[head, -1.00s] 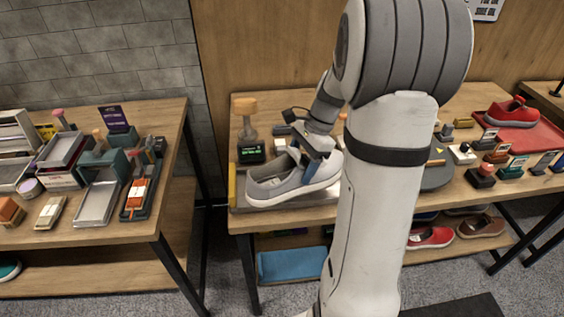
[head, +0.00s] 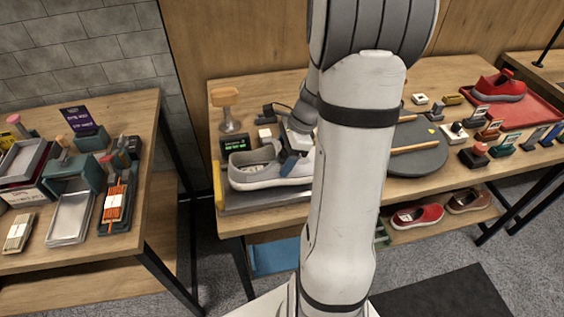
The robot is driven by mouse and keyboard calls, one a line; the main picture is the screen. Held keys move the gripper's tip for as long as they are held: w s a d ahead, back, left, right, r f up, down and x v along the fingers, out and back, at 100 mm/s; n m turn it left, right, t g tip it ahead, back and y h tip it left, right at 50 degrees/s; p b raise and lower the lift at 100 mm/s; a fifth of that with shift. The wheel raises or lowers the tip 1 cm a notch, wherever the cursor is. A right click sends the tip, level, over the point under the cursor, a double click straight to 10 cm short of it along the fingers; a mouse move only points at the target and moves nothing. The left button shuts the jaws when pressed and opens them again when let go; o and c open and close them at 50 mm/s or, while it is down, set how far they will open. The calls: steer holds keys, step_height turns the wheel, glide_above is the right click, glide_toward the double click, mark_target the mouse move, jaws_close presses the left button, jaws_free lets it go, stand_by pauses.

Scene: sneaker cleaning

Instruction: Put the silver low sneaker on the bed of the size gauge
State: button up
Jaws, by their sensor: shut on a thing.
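The silver low sneaker (head: 265,177) is a grey shoe with a white sole. It sits over the bed of the size gauge (head: 235,204), a flat metal plate with a yellow end piece at the left, near the table's front left corner. Whether the sole touches the bed all along cannot be told. My gripper (head: 289,163) is shut on the sneaker at its right part, from above. My arm hides the right end of the sneaker and of the gauge.
A wooden-topped stamp (head: 228,108) and a small green display (head: 236,143) stand behind the sneaker. A round dark turntable (head: 415,155) with wooden sticks lies to the right. A red sneaker (head: 498,87) sits on a red tray (head: 530,108) farther right. A blue mat (head: 272,257) is on the shelf below.

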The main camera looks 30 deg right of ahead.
step_height(320, 180, down, 2)
steer(key=shift+f, duration=0.1)
steer(key=o, duration=1.3)
steer(key=shift+c, duration=0.2)
steer(key=v, duration=1.2)
steer(key=s+a+r+n+h, duration=0.1)
steer(key=s+a+n+h, duration=0.1)
steer(key=s+a+n, duration=0.3)
steer(key=s+a+r+n+t+h, duration=0.1)
steer(key=s+a+n, duration=0.5)
steer(key=a+n, duration=0.6)
steer(key=r+n+h, duration=0.1)
steer(key=n, duration=0.3)
steer(key=shift+t, duration=0.3)
steer(key=shift+s+r, duration=0.15)
